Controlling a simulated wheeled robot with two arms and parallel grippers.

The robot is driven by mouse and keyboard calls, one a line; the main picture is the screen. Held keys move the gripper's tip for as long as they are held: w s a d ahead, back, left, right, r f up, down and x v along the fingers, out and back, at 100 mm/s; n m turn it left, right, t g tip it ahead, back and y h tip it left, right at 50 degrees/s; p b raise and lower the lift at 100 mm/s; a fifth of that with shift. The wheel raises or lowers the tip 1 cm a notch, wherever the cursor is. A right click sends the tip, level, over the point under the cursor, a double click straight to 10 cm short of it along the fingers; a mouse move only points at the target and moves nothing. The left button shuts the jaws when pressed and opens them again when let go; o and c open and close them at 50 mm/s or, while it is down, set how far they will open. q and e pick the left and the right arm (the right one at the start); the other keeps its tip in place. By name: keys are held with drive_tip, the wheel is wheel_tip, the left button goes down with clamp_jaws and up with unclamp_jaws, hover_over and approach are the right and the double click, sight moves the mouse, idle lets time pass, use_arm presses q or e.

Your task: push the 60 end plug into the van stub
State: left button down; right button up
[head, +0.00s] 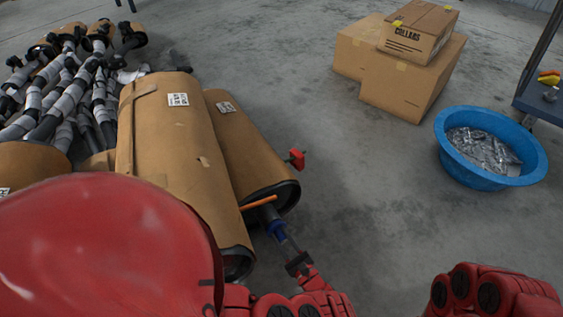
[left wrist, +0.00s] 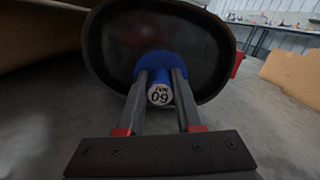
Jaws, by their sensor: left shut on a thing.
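The blue 60 end plug (head: 276,229) is between the fingers of my left gripper (head: 285,241), which is shut on it. In the left wrist view the plug (left wrist: 160,92) shows its round white end marked 60, and a wider blue collar behind it. The plug is at the outer end of a short grey stub (head: 267,213), in line with it as far as I can see. The stub comes from the dark oval end (left wrist: 130,35) of a cardboard-wrapped muffler (head: 240,145). How deep the plug sits is hidden. My right gripper is out of view.
A second wrapped muffler (head: 165,130) lies alongside. Wrapped pipes (head: 75,95) lie behind left. Cardboard boxes (head: 405,80) and a blue tub (head: 468,177) stand right. The floor between is clear.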

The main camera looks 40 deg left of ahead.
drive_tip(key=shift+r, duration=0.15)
use_arm(q)
drive_tip(key=shift+w+a, duration=0.2)
drive_tip(key=shift+a, duration=0.45)
idle(0.6)
drive_tip(key=shift+c, duration=2.4)
unclamp_jaws()
drive_tip(key=shift+s+d+f, duration=0.1)
drive_tip(key=shift+d, duration=0.2)
drive_tip(key=v, duration=0.6)
drive_tip(key=shift+s+d, duration=0.2)
drive_tip(key=shift+d, duration=0.2)
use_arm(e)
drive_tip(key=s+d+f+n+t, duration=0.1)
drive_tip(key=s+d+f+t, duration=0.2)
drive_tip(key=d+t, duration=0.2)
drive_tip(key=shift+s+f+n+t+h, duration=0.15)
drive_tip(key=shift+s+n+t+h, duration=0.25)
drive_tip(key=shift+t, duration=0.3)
